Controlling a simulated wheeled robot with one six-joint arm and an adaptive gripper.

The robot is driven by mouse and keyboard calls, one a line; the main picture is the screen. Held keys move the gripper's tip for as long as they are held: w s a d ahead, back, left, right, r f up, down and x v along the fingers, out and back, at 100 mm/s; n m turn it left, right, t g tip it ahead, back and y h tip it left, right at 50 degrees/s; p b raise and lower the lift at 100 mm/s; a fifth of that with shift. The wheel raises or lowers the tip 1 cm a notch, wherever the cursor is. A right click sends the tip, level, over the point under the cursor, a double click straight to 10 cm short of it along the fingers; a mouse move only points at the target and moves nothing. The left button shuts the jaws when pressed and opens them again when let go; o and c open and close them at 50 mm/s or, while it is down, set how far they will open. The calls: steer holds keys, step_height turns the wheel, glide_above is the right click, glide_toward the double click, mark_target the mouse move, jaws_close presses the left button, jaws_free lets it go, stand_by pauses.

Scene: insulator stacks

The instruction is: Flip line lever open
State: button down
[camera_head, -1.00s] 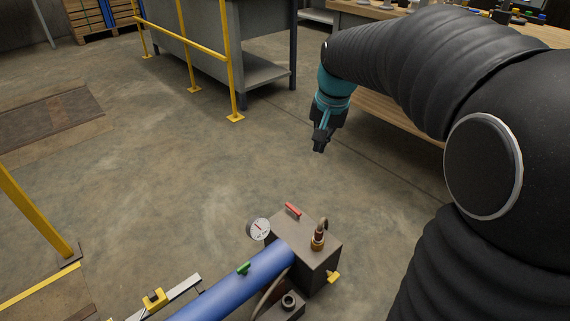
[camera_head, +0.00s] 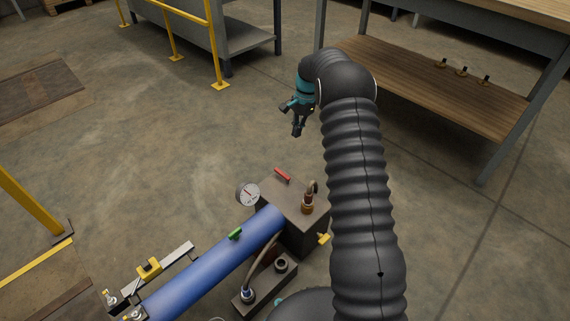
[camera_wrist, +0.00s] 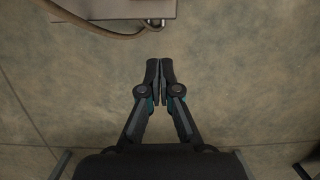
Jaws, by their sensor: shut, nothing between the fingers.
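In the head view, a blue pipe (camera_head: 205,275) runs into a dark grey box (camera_head: 290,213) on the floor. A small green lever (camera_head: 235,234) sits on top of the pipe. A red lever (camera_head: 283,175) lies on the box's far top edge. I cannot tell which of these is the line lever. My gripper (camera_head: 293,118) hangs above the floor beyond the box, apart from both levers. In the wrist view, my gripper's fingers (camera_wrist: 159,68) are together with nothing between them, and no lever is visible.
A round gauge (camera_head: 248,194) and a brass fitting (camera_head: 308,201) stand by the box. A hose (camera_head: 262,262) runs to a small block. A yellow piece (camera_head: 323,239) is at the box's side. A wooden-shelved bench (camera_head: 430,90) stands behind at right. Floor left of my gripper is clear.

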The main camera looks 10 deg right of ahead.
mark_target(282, 176)
steer(key=f, duration=0.3)
steer(key=shift+w+d+f, duration=0.1)
steer(key=shift+w, duration=0.25)
steer(key=shift+s+a+f, duration=0.6)
steer(key=shift+a+f, duration=0.3)
steer(key=shift+f, duration=0.7)
steer(key=shift+s+a+f, duration=0.6)
steer(key=shift+a+f, duration=0.25)
steer(key=shift+f, duration=0.75)
steer(key=shift+s+a+f, duration=0.6)
steer(key=shift+a+f, duration=0.3)
steer(key=shift+f, duration=0.7)
